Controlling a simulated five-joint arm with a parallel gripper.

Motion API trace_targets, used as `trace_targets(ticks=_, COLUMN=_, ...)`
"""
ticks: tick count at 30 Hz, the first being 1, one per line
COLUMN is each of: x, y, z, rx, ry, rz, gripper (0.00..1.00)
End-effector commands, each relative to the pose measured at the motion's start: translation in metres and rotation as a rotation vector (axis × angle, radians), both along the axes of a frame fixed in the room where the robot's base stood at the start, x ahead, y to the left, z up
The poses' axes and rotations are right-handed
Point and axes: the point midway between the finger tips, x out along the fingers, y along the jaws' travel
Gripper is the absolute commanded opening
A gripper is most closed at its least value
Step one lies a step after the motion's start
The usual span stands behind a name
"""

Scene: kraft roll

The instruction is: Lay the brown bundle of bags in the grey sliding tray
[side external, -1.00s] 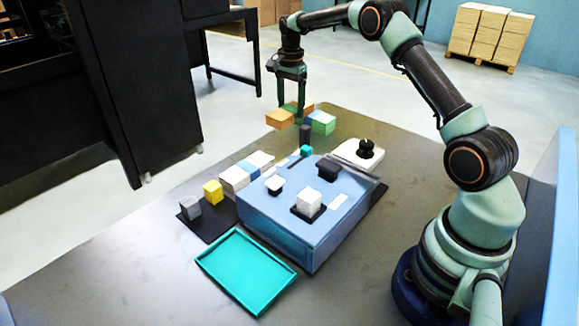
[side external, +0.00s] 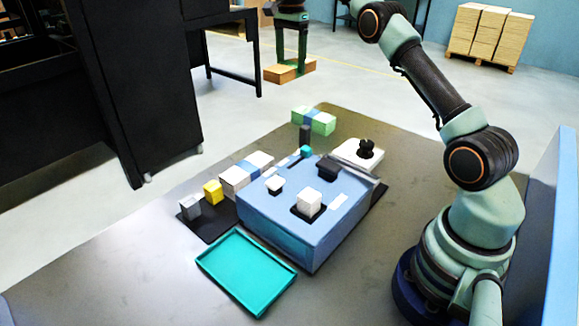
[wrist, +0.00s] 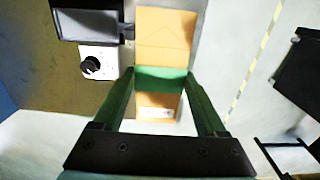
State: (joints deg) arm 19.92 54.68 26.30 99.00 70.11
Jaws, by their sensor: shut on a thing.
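My gripper (side external: 290,67) is shut on the brown bundle of bags (side external: 279,74) at the top of the side view, raised high beyond the table's far edge. In the wrist view, the bundle (wrist: 166,38) sticks out on both sides of my gripper (wrist: 160,78), with a green band across its middle. A shallow, empty tray (side external: 245,270) lies at the table's front; it looks teal, not grey. I see no plainly grey sliding tray in the side view. A dark-framed grey panel (wrist: 88,23) shows in the wrist view; I cannot tell what it is.
A blue box (side external: 300,220) with small blocks on top stands mid-table. A white knob box (side external: 350,156), a green bundle (side external: 322,123) and a white bundle (side external: 235,179) are around it. Grey (side external: 190,207) and yellow (side external: 213,192) blocks stand left on a dark mat.

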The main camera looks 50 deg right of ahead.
Motion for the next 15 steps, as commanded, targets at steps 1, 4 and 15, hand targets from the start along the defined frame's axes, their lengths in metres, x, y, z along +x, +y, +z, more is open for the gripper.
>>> trace_targets(ticks=1, x=0.000, y=0.000, z=0.003, rx=-0.001, ry=-0.002, rz=0.000, gripper=0.13)
trace_targets(ticks=4, x=0.000, y=0.000, z=0.008, rx=0.000, ry=0.000, rz=0.000, gripper=0.13)
trace_targets(ticks=15, x=-0.013, y=-0.004, z=0.021, rx=0.000, ry=-0.001, rz=0.155, gripper=0.13)
